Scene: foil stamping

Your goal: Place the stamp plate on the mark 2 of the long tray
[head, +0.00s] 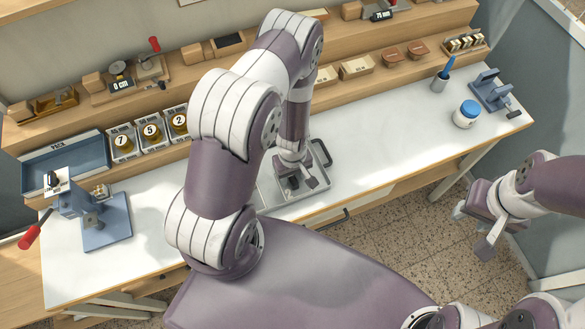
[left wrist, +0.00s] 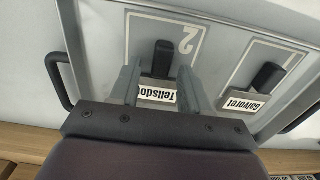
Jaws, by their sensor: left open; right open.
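The long tray (head: 312,182) lies on the white bench top, partly hidden by my left arm; its rim (left wrist: 72,40) shows in the left wrist view. A stamp plate labelled "Tellsdo…" (left wrist: 157,94), with a black handle, is at the numeral 2 in the tray. A second plate labelled "Galvoret" (left wrist: 245,105) is in the neighbouring compartment, by numeral 1. My left gripper (head: 292,180) is open, its fingers (left wrist: 158,78) on either side of the "Tellsdo…" plate. Whether they touch it I cannot tell. My right gripper (head: 478,228) is open and empty, off the bench over the floor.
A blue press with a red handle (head: 92,215) stands at the left. Behind it are a blue tray (head: 65,165) and several numbered containers (head: 150,135). A blue-capped jar (head: 466,114), brush cup (head: 440,80) and blue stand (head: 492,92) are at right. Bench between is clear.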

